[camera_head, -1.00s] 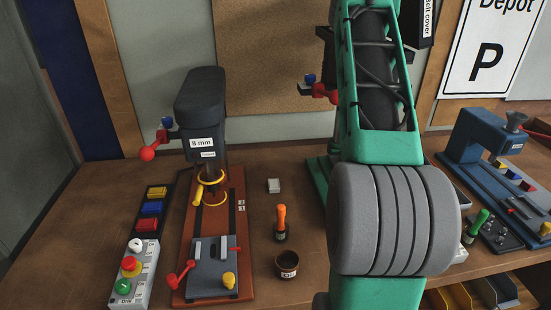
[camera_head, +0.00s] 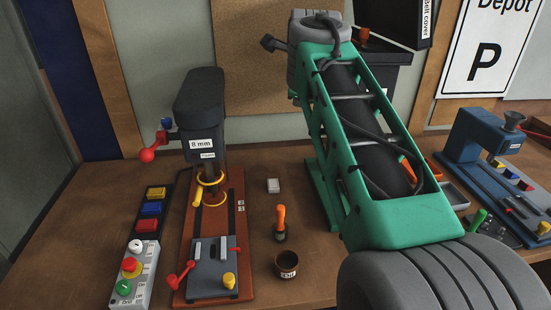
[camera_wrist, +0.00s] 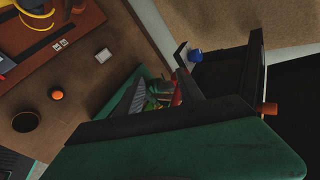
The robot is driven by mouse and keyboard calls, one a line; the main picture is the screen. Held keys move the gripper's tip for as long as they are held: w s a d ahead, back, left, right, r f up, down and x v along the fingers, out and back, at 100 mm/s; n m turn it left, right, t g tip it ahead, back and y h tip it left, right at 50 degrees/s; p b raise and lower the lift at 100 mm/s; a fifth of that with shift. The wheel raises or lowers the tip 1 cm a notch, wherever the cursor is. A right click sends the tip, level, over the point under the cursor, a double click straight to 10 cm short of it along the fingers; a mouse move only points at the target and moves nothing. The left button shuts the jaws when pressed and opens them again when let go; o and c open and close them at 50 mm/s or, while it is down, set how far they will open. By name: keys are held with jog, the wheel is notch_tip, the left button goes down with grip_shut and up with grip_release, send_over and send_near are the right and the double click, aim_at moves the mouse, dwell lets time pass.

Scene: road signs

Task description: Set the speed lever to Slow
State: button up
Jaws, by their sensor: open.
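The labelled speed lever cannot be made out for sure. An orange knob (camera_head: 362,33) shows at the upper left of a dark machine housing (camera_head: 400,75), partly behind my arm. An orange knob also shows in the wrist view (camera_wrist: 268,109) beside the dark housing. A small blue knob (camera_wrist: 195,56) sits at the housing's other side. A red handle (camera_wrist: 176,94) is below it, partly hidden. My green arm reaches over the bench in front of this machine. My gripper's fingers cannot be made out in either view.
A drill press (camera_head: 201,110) marked 8 mm stands at the left, with a red ball handle (camera_head: 148,155). A blue machine (camera_head: 480,145) stands at the right.

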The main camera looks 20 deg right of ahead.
jog(key=s+a+f+n+g+y, duration=0.1)
jog(key=s+a+f+n, duration=0.2)
jog(key=a+f+n, duration=0.1)
jog(key=s+a+f+n+y, duration=0.1)
jog(key=s+a+f+n, duration=0.2)
jog(key=a+f+n, duration=0.2)
notch_tip(320, 180, down, 4)
jog(key=shift+a+f+n+g, duration=0.2)
jog(key=shift+n+g, duration=0.2)
jog(key=shift+n, duration=0.7)
jog(key=shift+s, duration=0.1)
jog(key=shift+c, duration=0.6)
